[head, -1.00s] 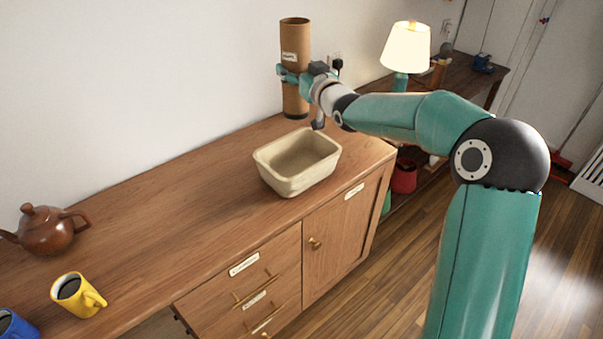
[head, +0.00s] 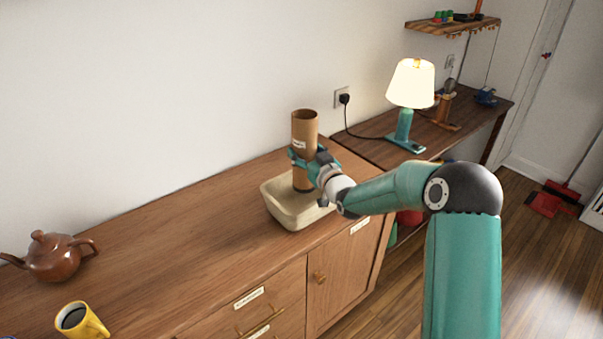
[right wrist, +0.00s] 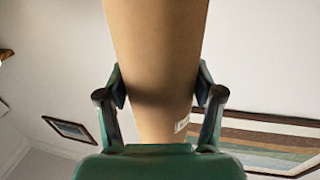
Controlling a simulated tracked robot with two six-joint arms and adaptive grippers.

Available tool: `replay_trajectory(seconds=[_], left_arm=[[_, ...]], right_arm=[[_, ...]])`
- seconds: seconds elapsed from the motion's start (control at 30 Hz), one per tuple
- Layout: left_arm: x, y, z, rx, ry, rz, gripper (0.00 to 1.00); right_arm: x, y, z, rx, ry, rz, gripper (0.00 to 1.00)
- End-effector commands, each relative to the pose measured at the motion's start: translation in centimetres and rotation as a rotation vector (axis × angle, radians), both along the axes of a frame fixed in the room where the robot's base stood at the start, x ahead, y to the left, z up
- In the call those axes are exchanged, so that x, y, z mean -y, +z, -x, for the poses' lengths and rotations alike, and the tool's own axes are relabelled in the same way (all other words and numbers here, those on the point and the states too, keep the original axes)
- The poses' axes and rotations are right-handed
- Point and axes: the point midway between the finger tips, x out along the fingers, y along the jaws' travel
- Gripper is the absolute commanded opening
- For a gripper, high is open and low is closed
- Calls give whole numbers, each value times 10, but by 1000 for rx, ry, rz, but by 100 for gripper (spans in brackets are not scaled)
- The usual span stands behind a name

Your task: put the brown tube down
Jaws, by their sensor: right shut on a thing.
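The brown tube (head: 305,128) is upright, open at the top, with a small white label. It also fills the middle of the right wrist view (right wrist: 155,50). My right gripper (head: 304,157) is shut on it around its middle, with one finger on each side in the right wrist view (right wrist: 160,92). The tube's lower end shows against the beige basin (head: 291,217) on the wooden cabinet (head: 185,241). I cannot tell whether it hangs above the basin or touches its inside. My left gripper is not in view.
A brown teapot (head: 52,257) and a yellow mug (head: 80,322) stand on the cabinet's left part. The cabinet top between teapot and basin is bare. A lit lamp (head: 411,90) stands on a lower table to the right, its cable running to a wall socket.

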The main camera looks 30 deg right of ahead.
Motion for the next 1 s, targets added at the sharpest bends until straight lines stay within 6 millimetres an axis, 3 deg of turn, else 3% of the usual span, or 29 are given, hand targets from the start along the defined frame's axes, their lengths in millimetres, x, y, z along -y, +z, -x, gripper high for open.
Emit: replay_trajectory(seconds=[0.1,0.37,0.6,0.97,1.0], left_arm=[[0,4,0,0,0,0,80],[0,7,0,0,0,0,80],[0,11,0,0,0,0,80],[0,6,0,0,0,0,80],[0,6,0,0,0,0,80]], right_arm=[[0,-21,0,-1,0,-1,29],[0,-40,0,1,0,0,29],[0,-69,0,1,0,-1,29],[-1,-73,0,3,1,0,29],[-1,-73,0,2,1,0,68]])
